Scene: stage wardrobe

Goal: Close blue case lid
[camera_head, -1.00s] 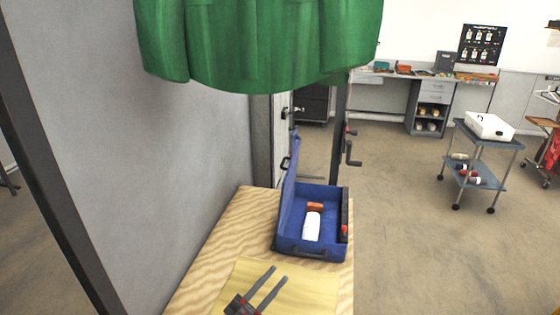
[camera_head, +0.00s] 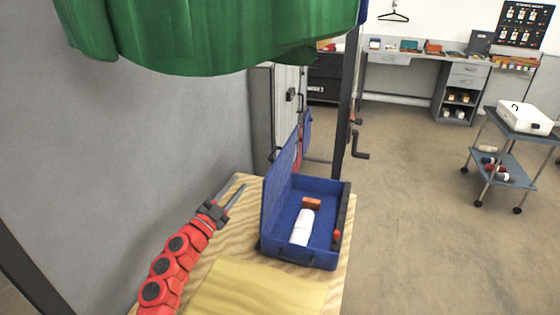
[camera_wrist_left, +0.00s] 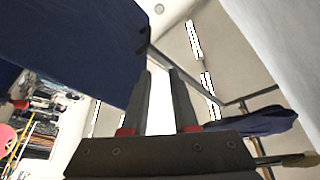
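The blue case (camera_head: 318,262) stands open on a wooden table. Its lid (camera_head: 281,187) is upright on the case's left side. Inside lie a white bottle-like item (camera_head: 302,228) with an orange part, and a small red item near the right wall. My left gripper (camera_head: 232,192) is left of the lid, apart from it, with its fingers spread and nothing between them. In the left wrist view the open fingers (camera_wrist_left: 162,100) show, with a dark blue panel (camera_wrist_left: 75,45), probably the lid, at upper left. My right gripper is not in view.
A yellow cloth or sheet (camera_head: 255,288) lies on the table (camera_head: 225,247) in front of the case. A grey wall (camera_head: 150,130) runs close along the left. Green fabric (camera_head: 210,35) hangs above. A cart (camera_head: 520,125) stands far right on open floor.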

